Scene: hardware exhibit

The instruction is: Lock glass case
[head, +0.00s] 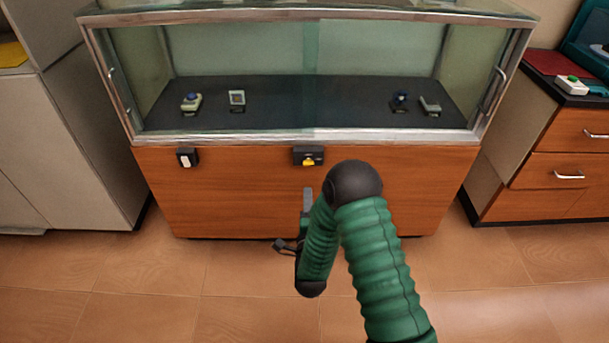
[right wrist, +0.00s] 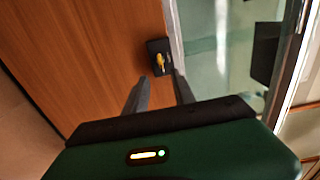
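The glass case (head: 310,138) stands ahead, with a metal frame and a wooden base. Its sliding glass panels appear shut, overlapping near the middle, with a handle at each side. A small black lock with a yellow key or knob (head: 309,159) is on the upper middle of the wooden front, just below the frame. It also shows in the right wrist view (right wrist: 160,62). My right gripper (head: 307,194) is below the lock, partly hidden by my arm. In the right wrist view its fingers (right wrist: 162,88) are apart, empty, and point toward the lock. My left gripper is out of view.
A black box with a white switch (head: 187,157) is on the wooden front at the left. Several small devices sit on the dark shelf (head: 300,106) inside. A grey cabinet (head: 60,150) stands left and a wooden drawer unit (head: 560,150) right. The floor in front is clear.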

